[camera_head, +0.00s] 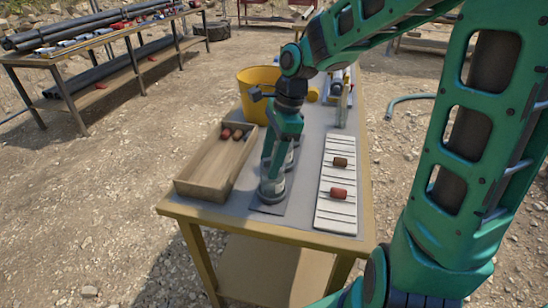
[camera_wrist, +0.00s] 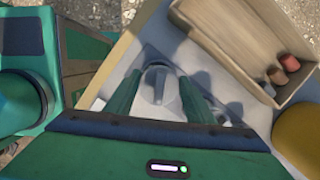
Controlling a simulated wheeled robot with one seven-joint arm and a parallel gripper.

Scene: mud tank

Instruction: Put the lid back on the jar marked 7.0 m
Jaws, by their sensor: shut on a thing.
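My gripper (camera_head: 271,178) points down at the near end of a row of glass jars on the table. In the wrist view my gripper (camera_wrist: 158,98) has its two green fingers on either side of a round grey lid (camera_wrist: 158,84) with a raised bar, and is shut on it. The front jar (camera_head: 272,192) stands upright on a dark mat (camera_head: 268,208), directly under the fingers. The lid is at the jar's mouth; I cannot tell whether it is seated. More jars show partly behind my gripper. No jar marking is readable.
A wooden tray (camera_head: 190,187) with red and brown pieces stands left of the jars. A white ruled board (camera_head: 335,212) with two core pieces lies to the right. A yellow bucket (camera_head: 250,88) stands behind. The table's front edge is close to the jar.

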